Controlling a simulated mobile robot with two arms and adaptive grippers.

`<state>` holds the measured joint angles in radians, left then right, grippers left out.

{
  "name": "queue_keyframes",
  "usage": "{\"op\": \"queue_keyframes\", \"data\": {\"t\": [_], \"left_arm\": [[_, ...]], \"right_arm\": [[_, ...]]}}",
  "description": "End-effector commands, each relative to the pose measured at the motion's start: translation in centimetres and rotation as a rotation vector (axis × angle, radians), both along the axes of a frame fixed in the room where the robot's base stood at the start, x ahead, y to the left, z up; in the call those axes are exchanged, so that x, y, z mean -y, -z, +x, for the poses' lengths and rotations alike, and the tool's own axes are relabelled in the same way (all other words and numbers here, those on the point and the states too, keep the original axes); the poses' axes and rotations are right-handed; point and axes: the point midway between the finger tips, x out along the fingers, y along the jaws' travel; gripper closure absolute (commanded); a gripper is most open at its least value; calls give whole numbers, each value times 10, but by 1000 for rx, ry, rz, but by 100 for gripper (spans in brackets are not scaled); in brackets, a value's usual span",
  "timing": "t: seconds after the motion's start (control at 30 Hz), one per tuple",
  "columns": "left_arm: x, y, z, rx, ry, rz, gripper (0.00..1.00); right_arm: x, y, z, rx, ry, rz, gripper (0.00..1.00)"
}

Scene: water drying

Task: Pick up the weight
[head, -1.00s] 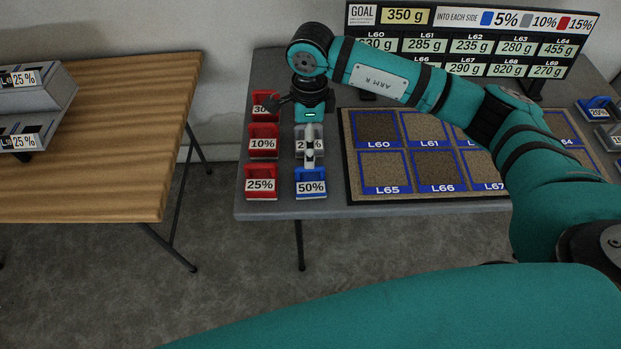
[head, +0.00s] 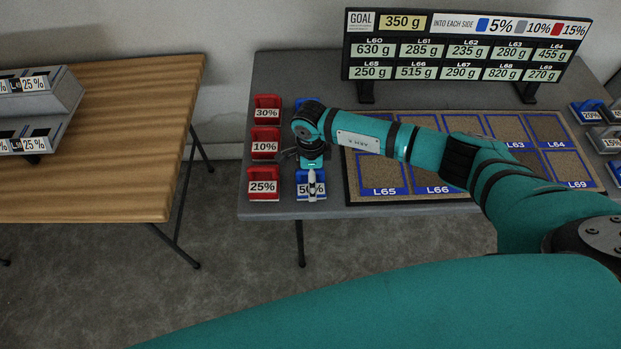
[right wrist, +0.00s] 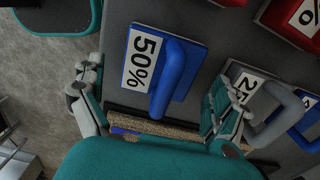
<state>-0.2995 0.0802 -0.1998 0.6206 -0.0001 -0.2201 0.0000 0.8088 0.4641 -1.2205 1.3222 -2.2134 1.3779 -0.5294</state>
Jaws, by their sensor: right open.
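The blue weight labelled 50% (head: 311,194) sits at the front of the grey table's left end, partly covered by my right gripper (head: 312,182) in the head view. In the right wrist view the blue weight (right wrist: 166,70) shows its label and its raised blue handle. My right gripper (right wrist: 158,106) is open and empty, its two fingers apart on either side of the weight's handle. I cannot tell how far the fingertips are above it. My left gripper is not in view.
Red weights marked 30% (head: 266,107), 10% (head: 265,140) and 25% (head: 263,186) stand in a column to the left. A grey weight (right wrist: 268,107) is beside the right finger in the wrist view. A mat with labelled squares (head: 352,203) lies right, below a goal board (head: 468,45).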

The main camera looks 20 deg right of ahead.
Motion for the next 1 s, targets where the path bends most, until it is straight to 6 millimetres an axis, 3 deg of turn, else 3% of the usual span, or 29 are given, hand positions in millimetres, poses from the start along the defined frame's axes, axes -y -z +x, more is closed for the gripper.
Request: {"op": "queue_keyframes", "data": {"t": [0.2, 0.47, 0.9, 1.0], "left_arm": [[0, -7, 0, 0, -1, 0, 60], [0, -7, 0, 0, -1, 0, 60], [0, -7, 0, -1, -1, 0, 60], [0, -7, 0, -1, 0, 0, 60]], "right_arm": [[-1, 24, 0, -1, 0, 1, 0], [0, 26, 0, 0, -1, 1, 1], [0, 26, 0, 0, 0, 1, 59], [0, 25, 1, 1, 0, 2, 59]]}}
